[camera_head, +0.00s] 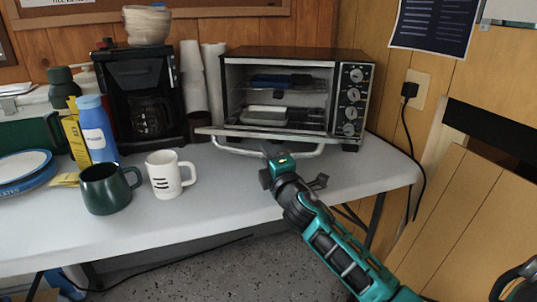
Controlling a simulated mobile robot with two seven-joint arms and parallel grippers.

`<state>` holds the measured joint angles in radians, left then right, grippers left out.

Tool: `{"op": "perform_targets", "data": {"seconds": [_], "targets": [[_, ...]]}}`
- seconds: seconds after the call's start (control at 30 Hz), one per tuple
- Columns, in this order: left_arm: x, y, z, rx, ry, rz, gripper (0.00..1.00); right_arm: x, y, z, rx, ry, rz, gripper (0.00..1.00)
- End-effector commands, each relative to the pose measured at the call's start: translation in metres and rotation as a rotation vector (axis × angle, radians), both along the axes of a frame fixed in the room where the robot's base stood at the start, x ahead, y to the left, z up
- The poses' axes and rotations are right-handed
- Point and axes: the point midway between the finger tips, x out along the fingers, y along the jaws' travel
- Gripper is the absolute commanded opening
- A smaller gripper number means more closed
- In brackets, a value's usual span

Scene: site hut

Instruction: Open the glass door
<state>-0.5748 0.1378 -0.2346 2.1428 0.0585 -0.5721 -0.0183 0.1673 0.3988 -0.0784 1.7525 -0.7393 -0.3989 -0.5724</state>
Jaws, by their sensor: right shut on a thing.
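The toaster oven (300,55) stands at the back right of the table. Its glass door (225,131) is swung down, close to flat, and the cavity with its racks shows. The door's silver bar handle (235,151) faces the front. My right gripper (277,155) is at the middle of this handle and shut on it; the fingers partly hide the bar. The arm reaches in from the lower right. My left gripper is not in view.
A dark blue item (270,80) and a light tray (265,115) are inside the oven. A white mug (164,178), a green mug (104,190), a blue bottle (97,132) and a coffee maker (140,85) stand to the left. The table's front middle is clear.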

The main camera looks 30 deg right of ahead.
Motion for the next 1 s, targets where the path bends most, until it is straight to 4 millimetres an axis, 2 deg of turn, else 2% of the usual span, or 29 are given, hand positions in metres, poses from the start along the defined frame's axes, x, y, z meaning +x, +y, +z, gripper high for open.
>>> {"op": "perform_targets", "data": {"seconds": [0.03, 0.27, 0.67, 0.77, 1.0], "targets": [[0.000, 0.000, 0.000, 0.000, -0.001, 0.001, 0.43, 0.000, -0.001, 0.000, 0.000, 0.001, -0.002, 0.23], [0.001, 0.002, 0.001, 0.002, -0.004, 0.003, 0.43, 0.000, -0.001, 0.001, 0.000, -0.001, -0.001, 0.43], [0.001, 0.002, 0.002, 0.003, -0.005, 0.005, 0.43, -0.005, 0.001, 0.000, -0.001, -0.002, 0.000, 0.43], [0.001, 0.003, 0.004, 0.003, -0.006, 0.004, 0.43, -0.015, 0.004, -0.001, 0.000, 0.000, 0.000, 0.43], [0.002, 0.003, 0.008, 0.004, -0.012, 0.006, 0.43, -0.059, 0.013, -0.008, 0.003, 0.002, 0.000, 0.43]]}}
